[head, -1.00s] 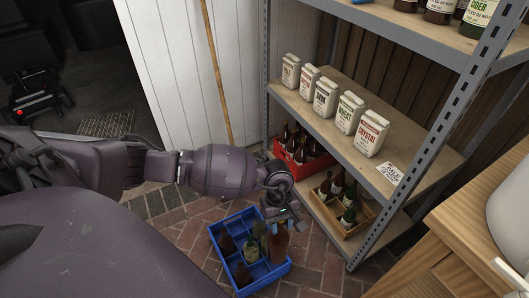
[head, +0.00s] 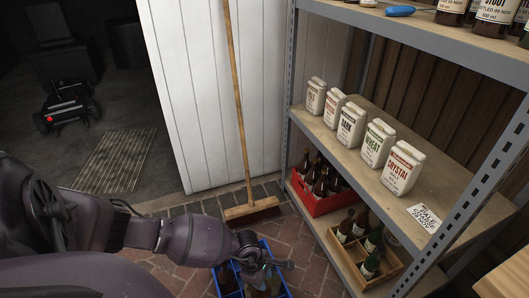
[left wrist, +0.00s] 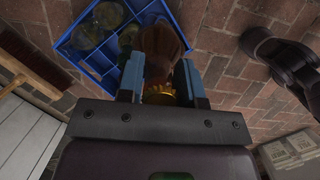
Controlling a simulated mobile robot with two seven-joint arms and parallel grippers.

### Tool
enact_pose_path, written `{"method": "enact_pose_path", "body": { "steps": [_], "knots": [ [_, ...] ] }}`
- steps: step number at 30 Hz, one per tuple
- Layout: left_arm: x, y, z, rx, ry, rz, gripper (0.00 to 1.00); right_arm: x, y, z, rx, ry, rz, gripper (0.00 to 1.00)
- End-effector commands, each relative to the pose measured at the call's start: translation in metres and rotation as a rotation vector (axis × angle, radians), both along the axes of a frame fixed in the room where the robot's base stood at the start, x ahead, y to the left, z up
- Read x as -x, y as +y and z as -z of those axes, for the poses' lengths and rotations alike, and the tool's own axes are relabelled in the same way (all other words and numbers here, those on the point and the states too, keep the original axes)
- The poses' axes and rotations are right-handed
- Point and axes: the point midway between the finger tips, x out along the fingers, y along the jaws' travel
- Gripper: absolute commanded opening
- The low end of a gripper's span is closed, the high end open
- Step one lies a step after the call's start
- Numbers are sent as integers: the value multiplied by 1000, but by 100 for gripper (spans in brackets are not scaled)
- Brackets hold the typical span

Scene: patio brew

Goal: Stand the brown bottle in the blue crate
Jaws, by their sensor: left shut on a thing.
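My left gripper (head: 281,265) is shut on the brown bottle. In the left wrist view the brown bottle (left wrist: 162,48) sits between the two fingers (left wrist: 160,88), its gold cap toward the camera. The blue crate (head: 216,284) is on the brick floor, cut off by the bottom edge of the head view. My right gripper is out of view.
A metal shelf (head: 352,142) stands at the right with white bags. A red crate (head: 318,203) and a wooden crate (head: 347,259) with bottles are on its lowest board. A broom (head: 251,210) leans on the white wall. Bare bricks (head: 294,236) lie between crate and shelf.

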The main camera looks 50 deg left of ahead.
Motion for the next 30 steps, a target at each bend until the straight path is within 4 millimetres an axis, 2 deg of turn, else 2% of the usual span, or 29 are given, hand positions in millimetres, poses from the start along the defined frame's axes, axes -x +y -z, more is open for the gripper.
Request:
{"method": "enact_pose_path", "body": {
  "steps": [1, 11, 15, 21, 26, 30],
  "knots": [
    [5, -1, 19, 1, 14, -2, 0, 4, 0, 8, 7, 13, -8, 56],
    [6, -1, 82, 1, 15, 1, 0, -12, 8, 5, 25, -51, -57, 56],
    [5, -1, 107, 1, 13, 0, 0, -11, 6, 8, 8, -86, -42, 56],
    [3, -1, 128, 1, 7, 2, 0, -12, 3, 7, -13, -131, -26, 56],
    [1, -1, 133, 0, 3, 3, 0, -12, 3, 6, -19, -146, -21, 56],
    [3, -1, 150, 0, 8, 2, 0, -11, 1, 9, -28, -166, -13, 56]
  ]
}}
